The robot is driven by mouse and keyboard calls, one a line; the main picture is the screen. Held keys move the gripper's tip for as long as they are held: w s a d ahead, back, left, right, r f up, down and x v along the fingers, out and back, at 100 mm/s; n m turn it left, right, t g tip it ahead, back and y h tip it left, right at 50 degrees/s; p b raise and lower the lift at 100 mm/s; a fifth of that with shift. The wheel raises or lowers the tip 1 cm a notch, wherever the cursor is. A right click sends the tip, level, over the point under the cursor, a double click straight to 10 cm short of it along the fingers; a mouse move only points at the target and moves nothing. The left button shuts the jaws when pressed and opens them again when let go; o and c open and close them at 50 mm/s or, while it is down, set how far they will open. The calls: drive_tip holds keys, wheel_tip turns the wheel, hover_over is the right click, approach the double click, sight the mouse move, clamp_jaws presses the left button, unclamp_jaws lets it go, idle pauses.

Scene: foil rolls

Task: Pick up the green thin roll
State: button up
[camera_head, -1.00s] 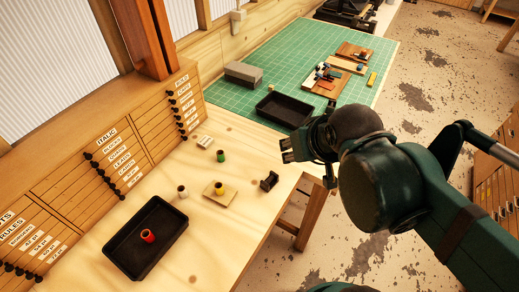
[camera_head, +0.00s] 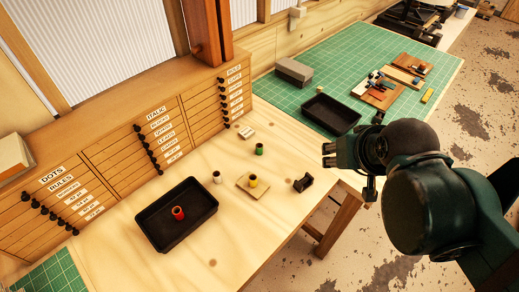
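The green thin roll (camera_head: 260,149) stands upright on the bare wooden bench top, near the drawer cabinet. My gripper (camera_head: 327,155) is in the air to the right of it, pointing left, clear of the roll. Its two fingertips look small and apart, with nothing between them. A yellow roll (camera_head: 252,182) stands on a small tan square just in front of the green one. A red roll (camera_head: 178,213) stands in a black tray (camera_head: 150,236).
A small dark holder (camera_head: 303,184) sits near the bench's right edge. A pale small block (camera_head: 246,132) lies behind the green roll. An empty black tray (camera_head: 331,114) and a grey block (camera_head: 294,72) are on the green mat (camera_head: 370,70). The labelled drawer cabinet (camera_head: 110,150) borders the bench at left.

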drive_tip(key=shift+o, duration=0.5)
drive_tip(key=n+g+h+b, duration=0.2)
drive_tip(key=n+g+h, duration=0.25)
drive_tip(key=n, duration=1.85)
hover_over(259, 149)
drive_tip(key=a, duration=0.2)
wheel_tip(259, 149, down, 22)
drive_tip(key=r, duration=0.1)
drive_tip(key=shift+w+a+f+n+g+y, duration=0.15)
drive_tip(key=shift+a+f+n+g+y, duration=0.15)
drive_tip(key=shift+f, duration=0.45)
drive_tip(key=shift+x, duration=1.3)
drive_tip(key=shift+f, duration=0.15)
